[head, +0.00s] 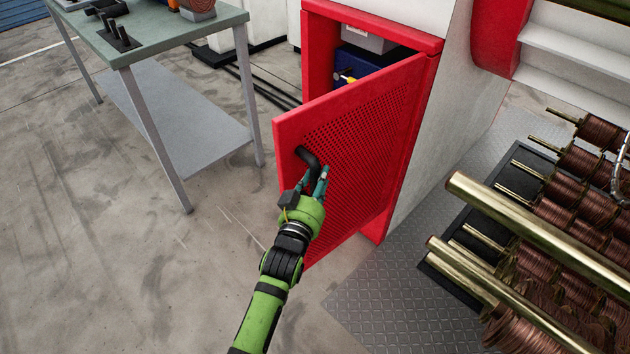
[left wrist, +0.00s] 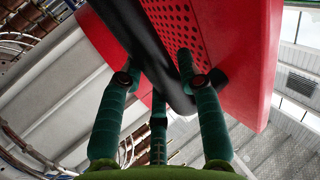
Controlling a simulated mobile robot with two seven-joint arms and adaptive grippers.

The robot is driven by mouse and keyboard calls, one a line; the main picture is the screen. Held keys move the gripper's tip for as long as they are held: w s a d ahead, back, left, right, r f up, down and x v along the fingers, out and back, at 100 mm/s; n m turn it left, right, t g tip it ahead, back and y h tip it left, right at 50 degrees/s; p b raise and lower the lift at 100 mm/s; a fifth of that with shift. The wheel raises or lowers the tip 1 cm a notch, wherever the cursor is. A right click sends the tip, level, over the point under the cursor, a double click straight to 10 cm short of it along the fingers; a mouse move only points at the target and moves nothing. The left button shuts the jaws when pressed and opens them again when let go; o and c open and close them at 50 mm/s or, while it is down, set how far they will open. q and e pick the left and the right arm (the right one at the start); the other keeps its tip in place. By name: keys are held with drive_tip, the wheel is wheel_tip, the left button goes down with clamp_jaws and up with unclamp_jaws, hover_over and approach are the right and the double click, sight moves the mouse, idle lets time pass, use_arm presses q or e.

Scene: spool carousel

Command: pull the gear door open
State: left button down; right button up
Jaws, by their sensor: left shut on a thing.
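The gear door (head: 362,150) is a red perforated panel, standing partly open from a red cabinet, with its hinge side at the right. Its black handle (head: 307,157) is near the free left edge. My left gripper (head: 318,184) is shut on the handle. In the left wrist view the green fingers (left wrist: 160,100) lie around the black handle bar (left wrist: 150,45), with the red door (left wrist: 230,50) behind it. My right gripper is not in view.
Inside the cabinet (head: 372,18) are a grey box (head: 368,38) and a blue thing (head: 358,63). A table (head: 190,30) stands at the left, near the door. Copper spools (head: 560,190) on brass rods are at the right. Floor in front of the door is clear.

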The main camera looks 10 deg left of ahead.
use_arm(q)
drive_tip(key=shift+w+d+r, duration=0.1)
drive_tip(key=shift+d+r, duration=0.1)
drive_tip(key=shift+r, duration=0.25)
drive_tip(key=c, duration=0.8)
unclamp_jaws()
drive_tip(key=shift+f, duration=0.4)
drive_tip(key=s, duration=0.4)
drive_tip(key=s+a, duration=0.1)
drive_tip(key=s, duration=0.6)
drive_tip(key=shift+s+a, duration=0.3)
drive_tip(key=shift+a, duration=0.05)
